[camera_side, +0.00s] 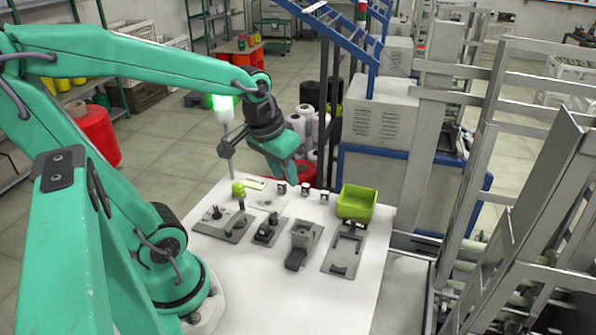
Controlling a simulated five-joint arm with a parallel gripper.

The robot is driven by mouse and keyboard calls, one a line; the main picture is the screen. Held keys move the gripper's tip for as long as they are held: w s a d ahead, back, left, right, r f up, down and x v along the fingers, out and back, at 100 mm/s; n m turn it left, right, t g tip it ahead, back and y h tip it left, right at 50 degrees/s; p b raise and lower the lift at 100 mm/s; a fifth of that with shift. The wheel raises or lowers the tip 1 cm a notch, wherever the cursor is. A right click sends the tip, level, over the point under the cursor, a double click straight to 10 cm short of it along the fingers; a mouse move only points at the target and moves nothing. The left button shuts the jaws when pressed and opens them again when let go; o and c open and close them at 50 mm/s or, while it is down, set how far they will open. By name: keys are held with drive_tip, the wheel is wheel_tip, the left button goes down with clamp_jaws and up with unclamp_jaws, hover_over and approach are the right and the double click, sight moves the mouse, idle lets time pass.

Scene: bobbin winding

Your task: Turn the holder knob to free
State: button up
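The white work table (330,299) holds several small dark fixtures in a row. A grey plate with upright dark posts and knobs (235,222) is at the left, with a smaller dark fixture (267,230) to its right. I cannot tell which part is the holder knob. A lime-green piece (238,189) stands at the back left of the table. My green arm reaches over from the left, and its dark wrist is above and behind the back edge of the table, apart from the fixtures.
A grey block fixture (303,243) and a flat grey frame (345,250) stand further right. A lime-green bin (357,205) is at the back right. A thin pole with a lit green lamp (222,103) rises behind the table. The table's front is clear.

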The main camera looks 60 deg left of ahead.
sight(273, 214)
drive_tip(key=a+f+n+g, duration=0.1)
drive_tip(key=a+f, duration=0.2)
drive_tip(key=w+a+f+n+g, duration=0.1)
drive_tip(key=a+f+n, duration=0.1)
drive_tip(key=a+f, duration=0.1)
drive_tip(key=a+f+n+g, duration=0.1)
drive_tip(key=a+f+n, duration=0.1)
drive_tip(key=f, duration=0.3)
drive_tip(key=shift+w+a+f+h, duration=0.15)
drive_tip(key=shift+a+h, duration=0.15)
drive_tip(key=shift+a, duration=0.4)
drive_tip(key=shift+f, duration=3.85)
clamp_jaws()
